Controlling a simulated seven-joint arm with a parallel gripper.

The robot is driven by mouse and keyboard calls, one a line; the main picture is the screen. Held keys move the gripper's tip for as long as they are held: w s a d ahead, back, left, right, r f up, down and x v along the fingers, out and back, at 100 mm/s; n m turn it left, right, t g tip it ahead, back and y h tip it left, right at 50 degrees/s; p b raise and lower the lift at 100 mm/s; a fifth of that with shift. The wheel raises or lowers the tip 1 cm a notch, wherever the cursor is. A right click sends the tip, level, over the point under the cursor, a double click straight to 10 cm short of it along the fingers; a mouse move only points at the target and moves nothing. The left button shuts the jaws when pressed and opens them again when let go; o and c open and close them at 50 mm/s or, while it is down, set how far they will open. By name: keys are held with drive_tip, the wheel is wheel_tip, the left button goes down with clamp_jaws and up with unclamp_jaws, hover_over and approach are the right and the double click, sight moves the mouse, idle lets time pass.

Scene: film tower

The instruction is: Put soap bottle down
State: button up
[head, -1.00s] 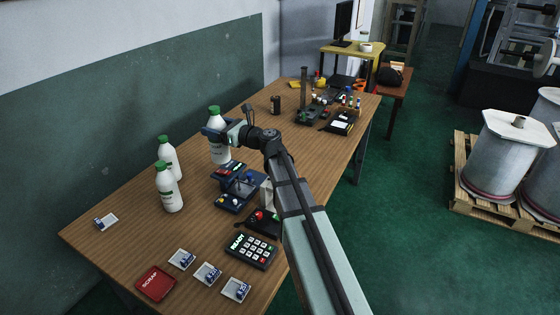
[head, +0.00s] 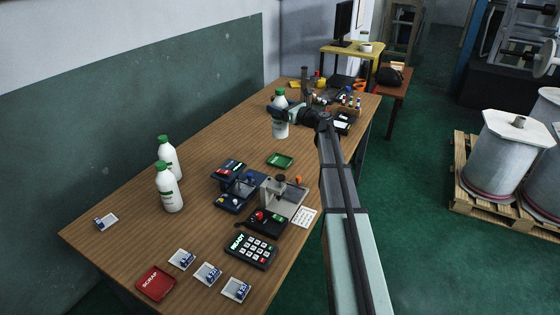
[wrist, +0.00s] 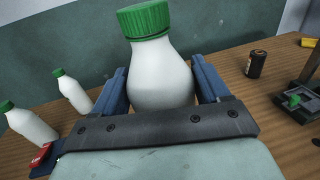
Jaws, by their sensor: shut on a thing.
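The soap bottle (head: 281,123) is white with a green cap, upright in my gripper (head: 278,110) over the far middle of the wooden table. In the wrist view the soap bottle (wrist: 160,70) stands between the two blue fingers of my gripper (wrist: 162,90). The gripper is shut on it. The bottle's lower part is hidden by the gripper in the wrist view. I cannot tell whether its base touches the table (head: 130,220). Two similar white bottles with green caps, one at the back (head: 168,158) and one in front (head: 169,190), stand on the near left of the table.
A green tray (head: 280,160) lies just nearer than the held bottle. Blue and grey fixtures (head: 238,186), a keypad (head: 251,252), a red scrap tray (head: 155,283) and small cards occupy the near side. Tools and small bottles crowd the far end. The table's left middle is clear.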

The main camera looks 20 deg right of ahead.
sight(281, 136)
drive_tip(key=shift+f, duration=6.65)
drive_tip(key=o, duration=1.5)
drive_tip(key=shift+f, duration=0.1)
drive_tip(key=shift+o, duration=0.2)
drive_tip(key=shift+s+d, duration=0.1)
drive_tip(key=shift+s, duration=0.15)
drive_tip(key=v, duration=1.1)
drive_tip(key=shift+s, duration=0.3)
